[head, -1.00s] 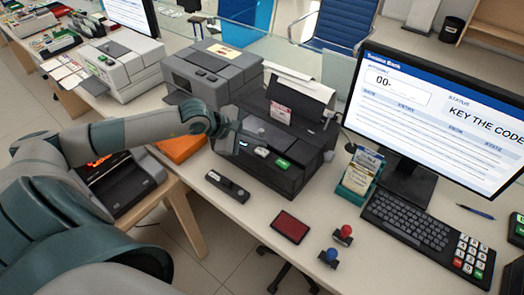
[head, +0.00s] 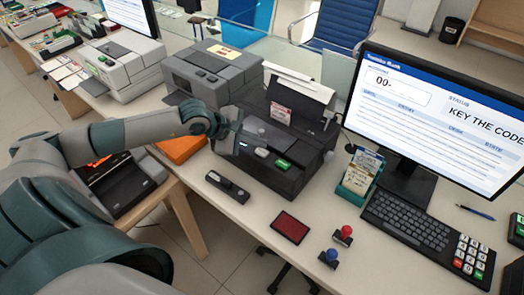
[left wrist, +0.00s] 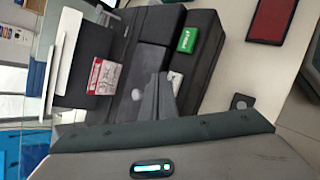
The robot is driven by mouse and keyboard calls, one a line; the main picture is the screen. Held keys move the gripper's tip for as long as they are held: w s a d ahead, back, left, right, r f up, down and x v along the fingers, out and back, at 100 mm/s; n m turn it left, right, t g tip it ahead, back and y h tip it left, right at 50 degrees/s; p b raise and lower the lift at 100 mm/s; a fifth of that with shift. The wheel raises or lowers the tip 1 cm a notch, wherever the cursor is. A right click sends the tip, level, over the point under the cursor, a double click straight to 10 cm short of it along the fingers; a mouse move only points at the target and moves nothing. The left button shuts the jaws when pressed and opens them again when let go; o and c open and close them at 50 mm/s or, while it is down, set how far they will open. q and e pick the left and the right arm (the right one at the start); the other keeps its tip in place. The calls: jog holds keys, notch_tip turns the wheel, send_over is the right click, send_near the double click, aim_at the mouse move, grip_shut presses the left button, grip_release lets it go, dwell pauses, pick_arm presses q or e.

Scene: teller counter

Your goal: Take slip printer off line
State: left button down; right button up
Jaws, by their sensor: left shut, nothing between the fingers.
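The slip printer (head: 290,135) is a black machine at the middle of the counter, with paper standing at its back and a red-and-white label (head: 281,112). On its front are a green button (head: 283,164) and a white button (head: 261,153). My left gripper (head: 236,130) is shut and empty at the printer's left front, close to the white button. In the left wrist view the printer (left wrist: 145,60) appears sideways, with its green button (left wrist: 188,40) clear and the white button (left wrist: 174,82) partly hidden by my fingers (left wrist: 164,95). I cannot tell whether they touch it. My right gripper is not in view.
A grey machine (head: 212,72) stands left of the printer. In front lie a small black device (head: 228,186), a red pad (head: 290,227) and two stamps (head: 343,236). A leaflet holder (head: 360,175), monitor (head: 445,110) and keyboard (head: 408,218) are at the right.

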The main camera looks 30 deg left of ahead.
aim_at(258, 152)
pick_arm(q)
jog(key=shift+f, duration=0.1)
dwell(0.7)
jog(key=shift+f+b, duration=0.35)
jog(key=shift+b, duration=0.4)
jog(key=shift+f+b, duration=0.45)
jog(key=shift+b, duration=0.15)
dwell(0.8)
jog(key=shift+r, duration=0.1)
dwell(0.3)
jog(key=shift+r, duration=0.8)
jog(key=shift+r+p, duration=0.85)
jog(key=shift+r, duration=1.65)
